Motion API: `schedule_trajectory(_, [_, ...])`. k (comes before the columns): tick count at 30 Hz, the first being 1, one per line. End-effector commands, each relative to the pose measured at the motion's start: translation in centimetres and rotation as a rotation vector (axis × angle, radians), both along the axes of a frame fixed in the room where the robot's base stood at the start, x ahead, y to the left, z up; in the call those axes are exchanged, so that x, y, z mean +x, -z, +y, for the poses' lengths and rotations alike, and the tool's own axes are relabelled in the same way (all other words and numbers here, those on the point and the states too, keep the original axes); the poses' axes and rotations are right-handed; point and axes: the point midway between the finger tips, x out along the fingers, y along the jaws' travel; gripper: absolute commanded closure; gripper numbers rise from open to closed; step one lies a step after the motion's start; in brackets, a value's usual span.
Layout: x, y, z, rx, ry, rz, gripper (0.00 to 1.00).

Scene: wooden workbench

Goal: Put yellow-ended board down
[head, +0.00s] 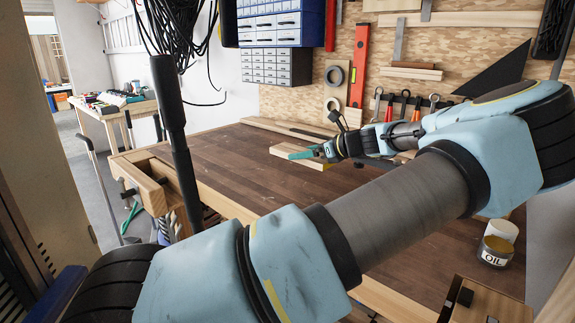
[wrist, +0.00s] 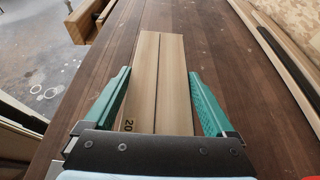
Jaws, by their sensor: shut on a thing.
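A pale wooden board (wrist: 173,70) lies lengthwise between my gripper's green fingers (wrist: 159,75) in the wrist view. A dark line runs along it, and a printed "20" shows near the gripper. My gripper is shut on it. In the head view my gripper (head: 300,154) is over the far part of the bench, with the board (head: 284,149) low at the bench top (head: 225,160). I cannot tell whether the board touches the bench.
Long strips of wood (head: 290,128) lie along the bench's back edge. A wooden vise (head: 150,185) is at the left front corner. An oil can (head: 495,250) stands at the right. Tools hang on the back wall. The bench's left and middle are clear.

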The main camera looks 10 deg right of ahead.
Motion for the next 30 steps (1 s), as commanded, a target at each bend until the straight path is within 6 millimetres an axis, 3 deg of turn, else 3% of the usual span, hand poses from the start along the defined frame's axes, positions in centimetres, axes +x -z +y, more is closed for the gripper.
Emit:
schedule_trajectory(6, [0.0,3.7,0.1,0.004,0.000,0.000,0.73])
schedule_trajectory(18, [0.0,8.5,0.0,0.004,0.001,0.000,0.73])
schedule_trajectory(30, [0.0,9.4,0.0,0.000,0.000,0.000,0.73])
